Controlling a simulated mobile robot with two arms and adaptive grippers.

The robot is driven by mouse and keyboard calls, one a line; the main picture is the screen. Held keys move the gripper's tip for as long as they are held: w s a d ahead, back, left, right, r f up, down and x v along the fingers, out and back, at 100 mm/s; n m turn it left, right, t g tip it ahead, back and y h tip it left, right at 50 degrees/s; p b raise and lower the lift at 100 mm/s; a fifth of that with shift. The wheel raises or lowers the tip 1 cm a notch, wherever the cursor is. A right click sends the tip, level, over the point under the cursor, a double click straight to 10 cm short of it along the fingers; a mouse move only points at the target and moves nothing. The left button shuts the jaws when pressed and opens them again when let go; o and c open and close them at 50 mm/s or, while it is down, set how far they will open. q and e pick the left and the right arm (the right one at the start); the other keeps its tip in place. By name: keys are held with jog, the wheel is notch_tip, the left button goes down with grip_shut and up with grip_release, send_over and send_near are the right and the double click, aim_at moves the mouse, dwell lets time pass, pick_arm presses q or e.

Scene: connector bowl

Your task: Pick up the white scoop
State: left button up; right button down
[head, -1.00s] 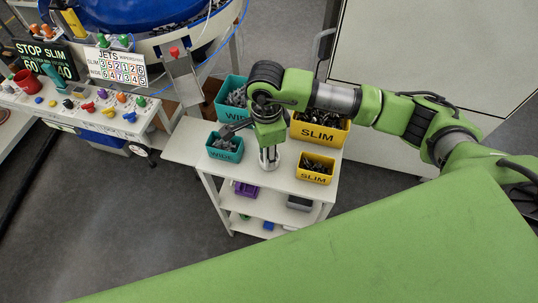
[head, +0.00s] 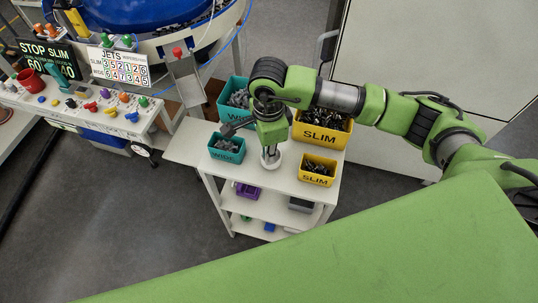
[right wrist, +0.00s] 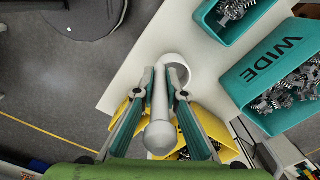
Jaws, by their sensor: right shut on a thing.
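The white scoop (right wrist: 160,105) stands upright between the fingers of my right gripper (right wrist: 163,78) in the right wrist view. Its rounded knob end faces the camera and its wide round end is at the cart top. My right gripper (head: 269,148) is shut on the scoop's handle, pointing down. In the head view the scoop's round white base (head: 271,163) shows below the fingers, between the small teal and small yellow bins. I cannot tell whether the base touches the cart top. My left gripper is not in view.
On the white cart (head: 185,147) stand a small teal WIDE bin (head: 226,154), a large teal bin (head: 228,117), a large yellow SLIM bin (head: 322,137) and a small yellow SLIM bin (head: 317,178), all holding dark or grey parts. A control panel (head: 85,108) is at the left.

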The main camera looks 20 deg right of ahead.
jog(key=s+a+r+b, duration=0.3)
jog(key=s+r+b, duration=0.1)
jog(key=s+r, duration=0.7)
jog(key=shift+s+a+r+b, duration=0.25)
jog(key=shift+s+r+b, duration=0.15)
jog(key=shift+s, duration=0.95)
jog(key=shift+w, duration=0.15)
